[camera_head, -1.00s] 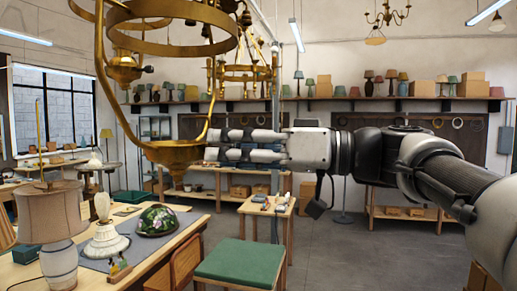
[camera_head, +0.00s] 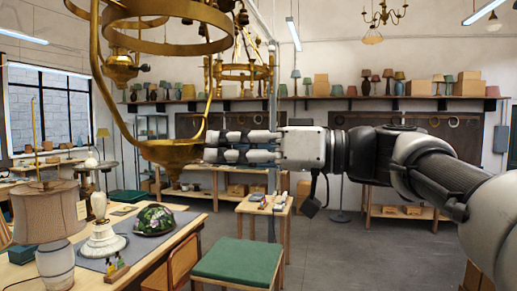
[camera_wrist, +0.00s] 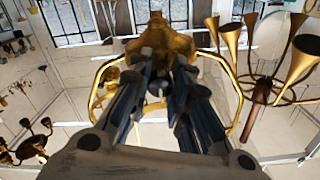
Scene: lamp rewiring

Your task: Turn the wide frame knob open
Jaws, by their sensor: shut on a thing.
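The wide brass lamp frame (camera_head: 96,45) hangs at the upper left in the head view, with curved side arms running down to a brass cup (camera_head: 170,153). My gripper (camera_head: 210,146) reaches in level from the right, its fingertips at the right side of this cup. In the wrist view my gripper (camera_wrist: 158,72) points at the brass body (camera_wrist: 172,40), and the frame's hoop (camera_wrist: 235,92) spreads to both sides. The fingers are shut on a small part there, which I take for the wide frame knob. They hide it, so its turned position cannot be seen.
A bench with a shaded table lamp (camera_head: 48,215), a white lamp base (camera_head: 103,238) and a green patterned dome (camera_head: 153,219) stands below left. A green-topped stool (camera_head: 238,262) is below my arm. Another brass chandelier (camera_head: 245,72) hangs behind. Open floor lies right.

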